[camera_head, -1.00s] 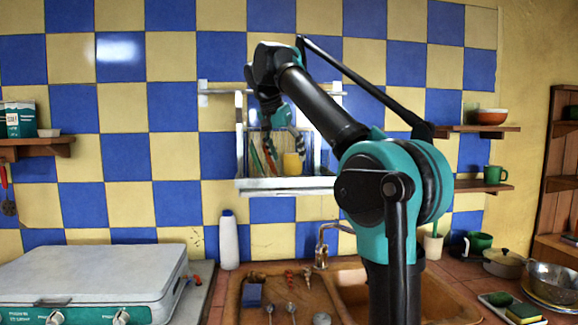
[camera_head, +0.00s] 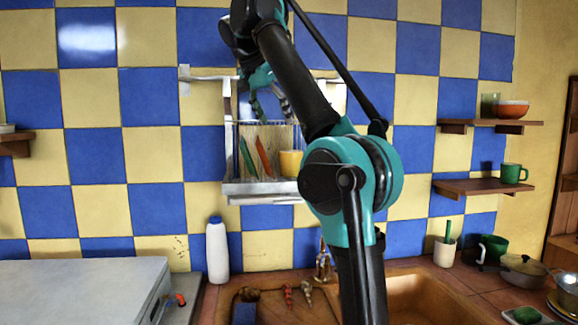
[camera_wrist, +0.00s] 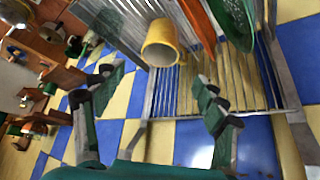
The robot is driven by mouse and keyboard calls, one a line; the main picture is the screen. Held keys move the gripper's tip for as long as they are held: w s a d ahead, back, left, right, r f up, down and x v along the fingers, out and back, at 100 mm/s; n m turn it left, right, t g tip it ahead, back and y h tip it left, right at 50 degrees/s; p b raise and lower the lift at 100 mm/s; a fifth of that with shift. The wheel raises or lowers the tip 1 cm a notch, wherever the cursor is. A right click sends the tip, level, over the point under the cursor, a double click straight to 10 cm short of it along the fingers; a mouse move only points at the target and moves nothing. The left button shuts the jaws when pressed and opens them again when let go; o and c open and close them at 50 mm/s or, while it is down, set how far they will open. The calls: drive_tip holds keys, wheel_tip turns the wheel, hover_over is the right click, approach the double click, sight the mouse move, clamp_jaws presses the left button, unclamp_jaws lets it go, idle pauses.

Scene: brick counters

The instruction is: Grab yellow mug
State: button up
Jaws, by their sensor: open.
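The yellow mug (camera_head: 290,163) stands at the right end of the wall dish rack (camera_head: 250,188). In the wrist view, the mug (camera_wrist: 158,48) is at the upper middle, its round mouth facing the camera, just beyond and between my fingertips. My gripper (camera_head: 272,108) is above and in front of the rack, fingers pointing down. It is open and empty; its two fingers also show spread apart in the wrist view (camera_wrist: 158,84). No contact with the mug shows. My arm hides part of the wall to the right of the mug.
A green item (camera_head: 247,157) and an orange item (camera_head: 264,158) stand left of the mug in the rack. Rack wires lie around them. Shelves at right hold a green mug (camera_head: 513,173) and an orange bowl (camera_head: 512,109). A white bottle (camera_head: 217,250) stands on the counter below.

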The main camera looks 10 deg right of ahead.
sight(291, 157)
drive_tip(key=x, duration=1)
drive_tip(key=shift+w+x, duration=0.2)
drive_tip(key=shift+x, duration=2.4)
drive_tip(key=c, duration=1.1)
drive_tip(key=shift+r, duration=0.1)
